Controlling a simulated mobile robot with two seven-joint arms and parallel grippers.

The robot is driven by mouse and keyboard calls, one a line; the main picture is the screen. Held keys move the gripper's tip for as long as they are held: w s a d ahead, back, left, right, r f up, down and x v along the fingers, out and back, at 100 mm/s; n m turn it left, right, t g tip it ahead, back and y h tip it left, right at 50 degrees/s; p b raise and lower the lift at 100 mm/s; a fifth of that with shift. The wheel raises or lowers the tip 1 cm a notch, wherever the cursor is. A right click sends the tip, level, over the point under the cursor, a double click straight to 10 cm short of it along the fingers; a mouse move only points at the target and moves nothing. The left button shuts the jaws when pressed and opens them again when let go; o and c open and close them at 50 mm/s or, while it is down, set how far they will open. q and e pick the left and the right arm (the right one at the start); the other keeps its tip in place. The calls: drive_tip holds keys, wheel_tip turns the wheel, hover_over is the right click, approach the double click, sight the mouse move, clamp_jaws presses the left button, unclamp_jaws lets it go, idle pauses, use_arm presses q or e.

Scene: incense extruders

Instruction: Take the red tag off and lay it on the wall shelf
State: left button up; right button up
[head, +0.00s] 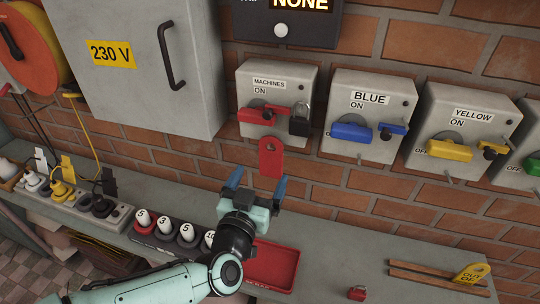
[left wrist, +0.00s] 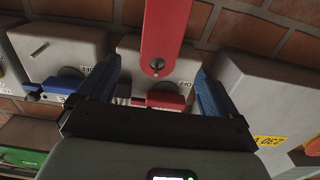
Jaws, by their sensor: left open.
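The red tag (head: 271,157), a flat plate with a hole near its top, shows just below the MACHINES box (head: 276,95). In the left wrist view the tag (left wrist: 166,35) is close, its hole toward the fingers. What holds it up is unclear. My left gripper (head: 258,183) is open, its blue fingertips just below the tag in the head view, spread to either side. In the left wrist view the fingers (left wrist: 157,75) are apart with no tag clamped between them. The grey wall shelf (head: 340,235) runs along the brick wall below. My right gripper is out of view.
A black padlock (head: 300,120) hangs beside the red handle (head: 262,115). The shelf holds a red tray (head: 285,265), several numbered cylinders (head: 165,226), a small red padlock (head: 357,293) and a wooden rack (head: 435,276) with a yellow tag (head: 472,273). Shelf right of the tray is mostly clear.

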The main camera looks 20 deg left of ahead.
sight(270, 153)
use_arm(q)
drive_tip(key=w+p, duration=0.1)
drive_tip(key=w, duration=0.9)
drive_tip(key=shift+w+d+f, duration=0.1)
drive_tip(key=shift+w+d, duration=0.05)
drive_tip(key=shift+w, duration=0.25)
drive_tip(key=c, duration=1)
drive_tip(key=shift+c, duration=0.2)
drive_tip(key=shift+r, duration=0.3)
drive_tip(key=shift+s, duration=0.2)
drive_tip(key=shift+s+r, duration=0.15)
drive_tip(key=shift+s, duration=1.15)
drive_tip(key=shift+s+b, duration=0.4)
drive_tip(key=shift+s, duration=1.15)
